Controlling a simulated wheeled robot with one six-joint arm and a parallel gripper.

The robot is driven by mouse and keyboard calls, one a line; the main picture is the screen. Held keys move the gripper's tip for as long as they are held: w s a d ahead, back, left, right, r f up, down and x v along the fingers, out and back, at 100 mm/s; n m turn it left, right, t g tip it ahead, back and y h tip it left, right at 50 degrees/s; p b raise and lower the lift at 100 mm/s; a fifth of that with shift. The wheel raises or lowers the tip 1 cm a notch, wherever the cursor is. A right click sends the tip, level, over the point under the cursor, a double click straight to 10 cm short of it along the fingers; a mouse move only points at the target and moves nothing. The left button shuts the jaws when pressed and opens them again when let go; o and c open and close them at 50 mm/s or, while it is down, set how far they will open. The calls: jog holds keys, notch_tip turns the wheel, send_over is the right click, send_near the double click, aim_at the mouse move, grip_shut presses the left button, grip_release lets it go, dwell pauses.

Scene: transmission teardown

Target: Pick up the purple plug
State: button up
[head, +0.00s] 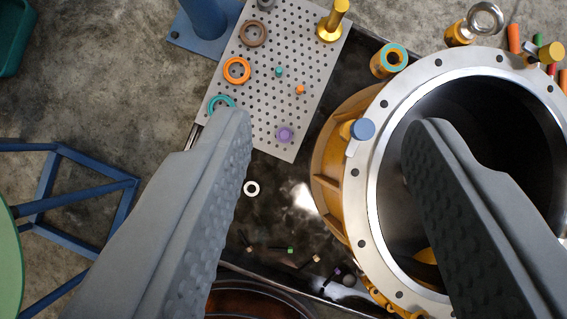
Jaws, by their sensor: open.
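A small round purple plug (285,134) sits on the light grey perforated plate (318,62), near its lower edge. My gripper (332,128) is open and empty, with its two dark fingers wide apart in the foreground. The plug appears between the fingertips, closer to the left one, and neither finger appears to touch it. How far the plug lies beyond the fingertips is hard to tell. The left finger hides part of the plate's lower left corner and of a teal ring (221,103).
A large yellow housing with a silver flange (371,160) stands on the right, behind the right finger. An orange ring (237,70), a small teal plug (278,71) and a small orange plug (299,90) share the plate. A white ring (251,188) lies on the dark surface below.

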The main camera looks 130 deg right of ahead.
jog(key=w+f+g, duration=0.2)
jog(key=f, duration=0.8)
jog(key=w+f+g, duration=0.2)
jog(key=w+f, duration=0.1)
jog(key=f, duration=0.6)
jog(key=n+g, duration=0.2)
jog(key=g, duration=0.1)
send_near(285, 134)
notch_tip(285, 134, down, 5)
jog(key=shift+s+a+f, duration=0.1)
jog(key=shift+s+f, duration=0.05)
jog(key=shift+s, duration=0.05)
jog(key=shift+w+f, duration=0.2)
jog(key=shift+f, duration=1.1)
jog(key=shift+w+f, duration=0.15)
jog(key=shift+f, duration=1.15)
jog(key=shift+c, duration=0.2)
jog(key=c, duration=0.8)
jog(key=shift+o, duration=0.2)
